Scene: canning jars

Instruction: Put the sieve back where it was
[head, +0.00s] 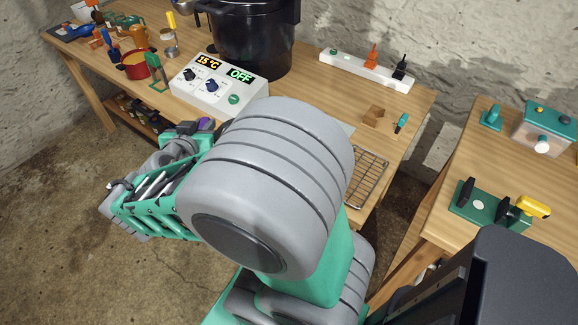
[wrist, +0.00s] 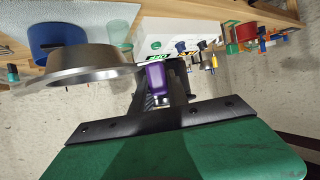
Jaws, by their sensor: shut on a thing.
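My gripper (wrist: 160,98) is shut on the purple handle of the sieve (wrist: 156,80) in the wrist view. A wide grey metal bowl with a flat rim (wrist: 95,70) extends left from near the handle and looks like the sieve's bowl. In the head view, a small part of the purple handle (head: 206,124) shows in front of the control box. My own arm hides most of the gripper and the sieve's bowl there. The sieve is held off the bench, near its front edge.
The wooden bench (head: 330,108) carries a control box (head: 222,86) reading OFF, a large black pot (head: 262,45), a red pot (head: 135,66), a power strip (head: 366,69) and a wire rack (head: 370,180). A blue container (wrist: 58,42) is near the bowl in the wrist view.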

